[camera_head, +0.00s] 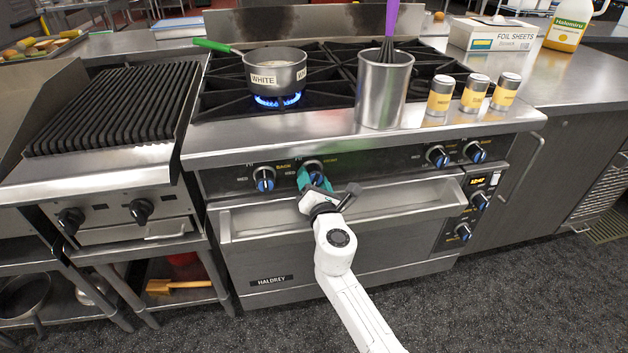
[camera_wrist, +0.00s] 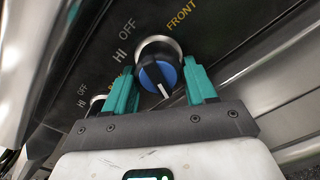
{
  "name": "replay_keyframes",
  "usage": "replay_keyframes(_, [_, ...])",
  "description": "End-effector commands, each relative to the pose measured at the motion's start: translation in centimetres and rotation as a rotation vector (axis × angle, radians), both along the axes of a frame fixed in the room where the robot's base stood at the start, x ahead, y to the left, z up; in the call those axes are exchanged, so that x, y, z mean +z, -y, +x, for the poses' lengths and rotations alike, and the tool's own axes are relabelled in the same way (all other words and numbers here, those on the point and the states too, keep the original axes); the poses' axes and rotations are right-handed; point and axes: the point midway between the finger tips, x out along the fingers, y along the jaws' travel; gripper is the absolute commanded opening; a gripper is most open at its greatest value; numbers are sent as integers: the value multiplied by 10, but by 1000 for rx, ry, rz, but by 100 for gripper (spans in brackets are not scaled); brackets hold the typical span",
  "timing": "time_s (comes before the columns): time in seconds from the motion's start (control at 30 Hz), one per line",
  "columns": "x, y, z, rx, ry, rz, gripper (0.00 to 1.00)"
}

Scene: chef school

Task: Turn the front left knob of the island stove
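The front left knob (camera_head: 313,171) is black and silver with a blue face, on the stove's front panel. In the wrist view the knob (camera_wrist: 160,75) sits beside the label FRONT, and its white pointer mark faces down the picture. My gripper (camera_head: 313,181) is at this knob, with its teal fingers (camera_wrist: 161,88) open, one on each side of it. I cannot tell whether either finger touches it. A blue flame (camera_head: 278,100) burns under a pot (camera_head: 262,73) labelled WHITE on the left front burner of the stove (camera_head: 208,137).
The back knob (camera_head: 264,179) is close on the left. A metal canister (camera_head: 383,95) with a purple-handled whisk and three yellow-labelled shakers (camera_head: 441,96) stand along the stove's front edge. The oven handle ledge (camera_head: 400,200) juts out below the panel. A grill (camera_head: 112,105) stands left.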

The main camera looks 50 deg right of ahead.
Motion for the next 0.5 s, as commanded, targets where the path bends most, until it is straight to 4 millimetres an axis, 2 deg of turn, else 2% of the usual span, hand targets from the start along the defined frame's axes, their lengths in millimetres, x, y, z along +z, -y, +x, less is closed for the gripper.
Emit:
replay_keyframes(0.03, [-1,-1,0,1,-1,1,61])
replay_keyframes(0.17, [0,0,0,0,1,1,74])
replay_keyframes(0.5, [1,-2,-4,-1,1,0,74])
